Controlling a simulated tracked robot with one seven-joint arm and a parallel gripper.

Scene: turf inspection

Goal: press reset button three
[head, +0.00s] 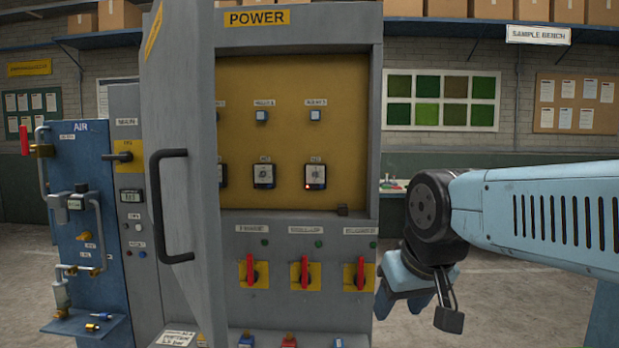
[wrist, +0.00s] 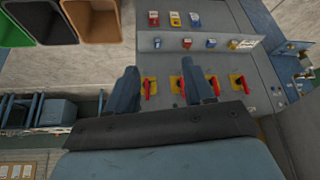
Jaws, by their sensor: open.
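The grey POWER cabinet (head: 306,27) stands with its door (head: 178,200) swung open to the left. The right button (head: 315,115) has a label that seems to end in 3; the left one is the other button (head: 261,116). The door hides the panel's left part. My gripper (head: 432,306) is open and empty, low and right of the cabinet, apart from the buttons. In the wrist view, my gripper (wrist: 161,88) has its spread fingers in front of the red-handled switches; no blue square button shows there.
Below the panel are three red rotary handles (head: 305,272) on yellow plates. A black door handle (head: 166,205) juts forward. The blue AIR panel (head: 82,220) stands left. Coloured bins (wrist: 95,18) show in the wrist view. Floor right of the cabinet is clear.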

